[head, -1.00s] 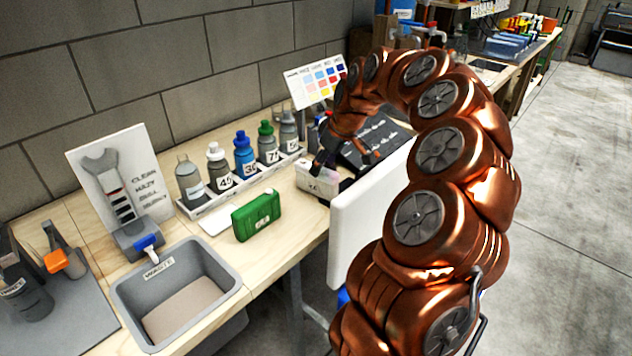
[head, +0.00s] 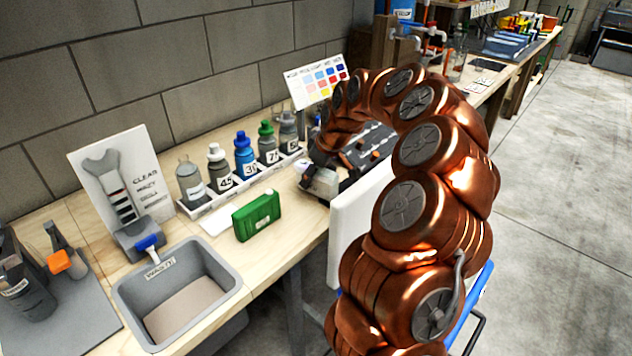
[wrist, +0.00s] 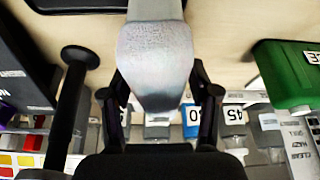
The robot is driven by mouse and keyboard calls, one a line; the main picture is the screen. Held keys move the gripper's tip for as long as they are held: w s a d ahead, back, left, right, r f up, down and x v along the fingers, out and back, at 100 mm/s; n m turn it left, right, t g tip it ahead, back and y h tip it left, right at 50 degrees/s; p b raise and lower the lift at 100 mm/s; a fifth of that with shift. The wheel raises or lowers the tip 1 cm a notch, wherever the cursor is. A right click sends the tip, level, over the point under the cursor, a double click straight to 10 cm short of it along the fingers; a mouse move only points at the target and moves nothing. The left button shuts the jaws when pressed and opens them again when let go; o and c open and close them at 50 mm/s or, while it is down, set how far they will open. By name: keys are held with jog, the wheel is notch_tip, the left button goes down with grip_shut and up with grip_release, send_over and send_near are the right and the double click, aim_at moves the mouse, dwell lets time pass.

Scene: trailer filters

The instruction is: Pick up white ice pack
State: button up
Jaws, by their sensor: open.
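The white ice pack (head: 321,183) is on the workbench, right of the green pack, and partly hidden by my gripper (head: 308,176) in the head view. In the wrist view, a pale, rounded block that looks like the ice pack (wrist: 155,58) lies between the two dark fingers of my gripper (wrist: 160,97). The fingers are open, one on each side of its near end. I cannot tell whether they touch it.
A green pack (head: 257,217) stands left of the ice pack, also in the wrist view (wrist: 285,75). Behind is a white tray (head: 202,209) of labelled bottles. A grey sink bin (head: 215,287) is front left. A white panel (head: 352,228) stands at the bench's front edge.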

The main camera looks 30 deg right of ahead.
jog(key=shift+f, duration=0.2)
grip_shut()
dwell(0.4)
